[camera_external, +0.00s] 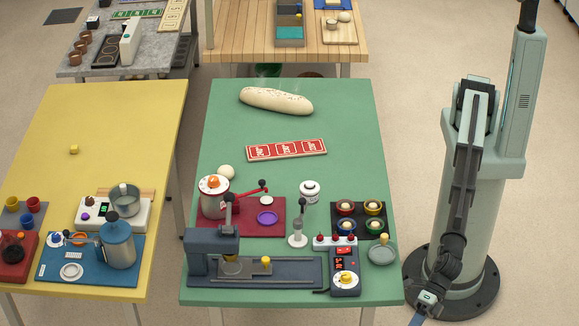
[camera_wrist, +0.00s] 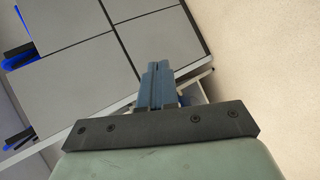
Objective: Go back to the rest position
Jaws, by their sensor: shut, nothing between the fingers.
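My gripper (camera_external: 418,318) hangs low at the bottom edge of the external view, at the front of my base and to the right of the green table (camera_external: 260,190). Its tip is cut off by the frame edge there. In the wrist view my gripper (camera_wrist: 157,68) shows as two blue fingers pressed together, with nothing between them. It touches nothing that I can see. My arm is folded downward along my column.
A yellow table (camera_external: 120,120) is left. The wrist view shows grey panels (camera_wrist: 70,85) and beige floor (camera_wrist: 270,60).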

